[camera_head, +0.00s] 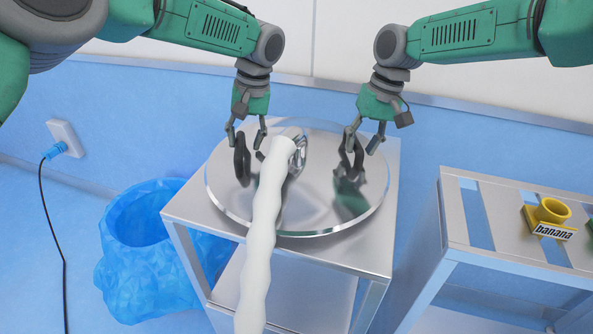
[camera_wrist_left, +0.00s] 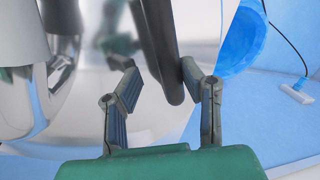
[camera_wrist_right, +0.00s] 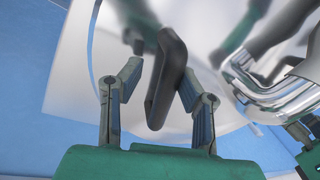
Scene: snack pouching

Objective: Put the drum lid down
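The shiny round drum lid (camera_head: 318,218) lies on top of a metal stand (camera_head: 186,205), overlapping its left edge. Its dark left handle (camera_head: 242,165) and dark right handle (camera_head: 351,162) stand up from it. My left gripper (camera_head: 246,138) is just above the left handle; in the left wrist view its fingers are apart with the handle (camera_wrist_left: 163,45) between them. My right gripper (camera_head: 362,141) is above the right handle; in the right wrist view its fingers are apart on both sides of the handle (camera_wrist_right: 168,78). Neither appears clamped. The white pipe hides the lid's middle.
A white pipe (camera_head: 264,220) with a chrome elbow (camera_head: 298,155) crosses in front of the lid, between my grippers. A blue-lined bin (camera_head: 140,270) stands at left. A slatted metal rack (camera_head: 508,222) at right holds a yellow cup-like piece (camera_head: 551,211) with a banana label (camera_head: 554,232).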

